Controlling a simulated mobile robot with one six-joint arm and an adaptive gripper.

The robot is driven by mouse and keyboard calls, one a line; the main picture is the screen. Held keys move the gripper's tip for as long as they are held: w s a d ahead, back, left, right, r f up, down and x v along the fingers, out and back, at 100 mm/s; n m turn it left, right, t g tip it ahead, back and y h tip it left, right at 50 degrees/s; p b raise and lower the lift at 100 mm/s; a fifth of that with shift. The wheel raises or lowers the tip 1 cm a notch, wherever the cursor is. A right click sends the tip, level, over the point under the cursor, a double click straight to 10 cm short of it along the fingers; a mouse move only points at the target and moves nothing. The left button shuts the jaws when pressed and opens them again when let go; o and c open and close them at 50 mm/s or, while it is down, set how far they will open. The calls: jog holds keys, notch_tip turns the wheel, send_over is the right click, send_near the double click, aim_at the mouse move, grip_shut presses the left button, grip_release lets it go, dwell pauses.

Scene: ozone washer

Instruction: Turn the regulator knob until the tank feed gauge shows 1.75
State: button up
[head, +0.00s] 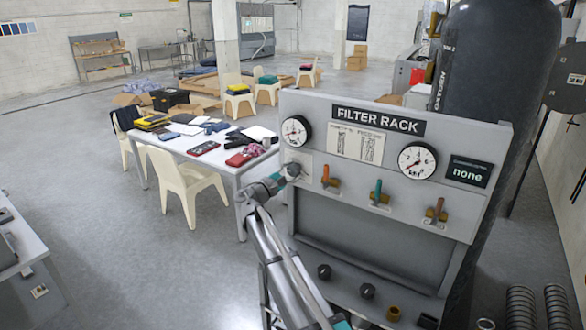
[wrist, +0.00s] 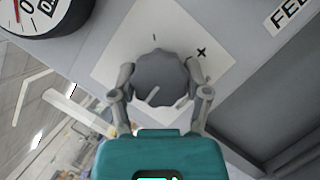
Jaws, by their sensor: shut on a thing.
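The regulator knob (wrist: 160,78) is a grey, scalloped disc with a pale line on its face, on a white plate with minus and plus marks. My gripper (wrist: 160,92) is shut on the knob, one finger on each side. In the head view my gripper (head: 288,174) is at the left of the filter rack panel and hides most of the knob. A round gauge (head: 296,131) sits just above it, partly shown in the wrist view (wrist: 38,12). A second gauge (head: 417,160) is at the panel's right. I cannot tell which is the tank feed gauge or read either exactly.
Right of the knob are an orange-handled valve (head: 328,179), a teal-handled valve (head: 378,196) and a brown-handled valve (head: 436,213). A display (head: 468,172) reads "none". A dark oxygen cylinder (head: 490,70) stands behind. A cluttered table (head: 225,170) and chairs are at left.

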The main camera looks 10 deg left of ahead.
jog(key=m+g+p, duration=0.1)
jog(key=m, duration=0.1)
jog(key=m+g+p, duration=0.1)
jog(key=m, duration=0.1)
jog(key=m+p, duration=0.1)
jog(key=m, duration=0.1)
jog(key=shift+w+a+r+g, duration=0.1)
jog(key=shift+r+g, duration=0.2)
jog(key=shift+g, duration=0.1)
jog(key=m+p, duration=0.1)
jog(key=m, duration=0.1)
jog(key=m+g+y+p, duration=0.1)
jog(key=m, duration=0.1)
jog(key=shift+f+m+y+p, duration=0.15)
jog(key=shift+m+y+p, duration=0.15)
jog(key=shift+m+p, duration=0.1)
jog(key=shift+f, duration=0.1)
jog(key=o, duration=1.1)
jog(key=shift+o, duration=0.2)
